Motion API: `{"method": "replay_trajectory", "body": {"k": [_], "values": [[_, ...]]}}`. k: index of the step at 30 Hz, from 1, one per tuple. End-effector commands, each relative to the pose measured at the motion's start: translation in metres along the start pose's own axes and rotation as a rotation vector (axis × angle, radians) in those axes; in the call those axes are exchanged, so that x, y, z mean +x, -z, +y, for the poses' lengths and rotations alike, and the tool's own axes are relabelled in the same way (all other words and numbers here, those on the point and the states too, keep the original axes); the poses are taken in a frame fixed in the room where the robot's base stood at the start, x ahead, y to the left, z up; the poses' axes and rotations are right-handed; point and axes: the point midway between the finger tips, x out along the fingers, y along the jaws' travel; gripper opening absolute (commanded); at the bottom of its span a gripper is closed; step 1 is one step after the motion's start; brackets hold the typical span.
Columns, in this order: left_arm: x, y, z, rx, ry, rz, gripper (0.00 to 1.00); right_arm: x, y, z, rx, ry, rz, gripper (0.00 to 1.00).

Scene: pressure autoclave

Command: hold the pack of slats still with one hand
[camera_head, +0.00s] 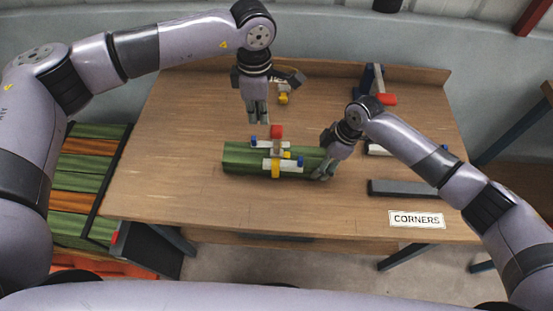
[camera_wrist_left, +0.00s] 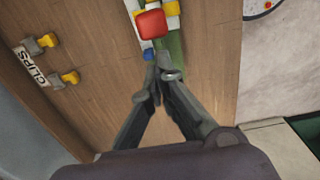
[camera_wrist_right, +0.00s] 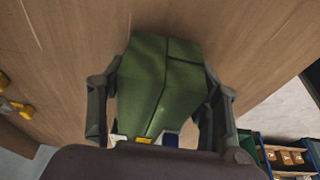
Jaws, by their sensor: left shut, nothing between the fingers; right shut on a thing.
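The pack of green slats (camera_head: 240,158) lies lengthwise on the wooden table. A white clamp-like piece (camera_head: 284,163) with red, blue and yellow parts sits across its middle. My right gripper (camera_head: 324,172) is shut on the right end of the pack. In the right wrist view the green pack (camera_wrist_right: 160,85) lies between the two fingers (camera_wrist_right: 160,110). My left gripper (camera_head: 259,120) is shut and empty, above the table behind the pack.
A dark grey bar (camera_head: 405,188) and a CORNERS label (camera_head: 416,220) lie at the table's right. Yellow clips (camera_wrist_left: 68,76) lie by a CLIPS label (camera_wrist_left: 31,67). A rack of green and orange slats (camera_head: 80,180) stands left of the table. The table's left part is clear.

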Motion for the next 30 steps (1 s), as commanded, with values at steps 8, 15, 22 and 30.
{"method": "replay_trajectory", "body": {"k": [8, 15, 22, 30], "values": [[0.038, -0.001, -0.001, 0.000, 0.004, -0.002, 0.00, 0.000, 0.000, 0.000, 0.001, -0.001, -0.001, 0.25], [0.053, -0.001, 0.000, -0.001, 0.002, -0.002, 0.00, 0.000, 0.000, 0.000, 0.001, -0.001, -0.001, 0.25], [0.056, -0.001, 0.000, -0.001, 0.002, -0.003, 0.00, 0.000, 0.000, 0.000, 0.001, -0.001, -0.001, 0.25], [0.055, -0.001, 0.000, -0.001, 0.002, -0.003, 0.00, 0.000, -0.001, 0.000, 0.001, -0.001, -0.001, 0.25]]}}
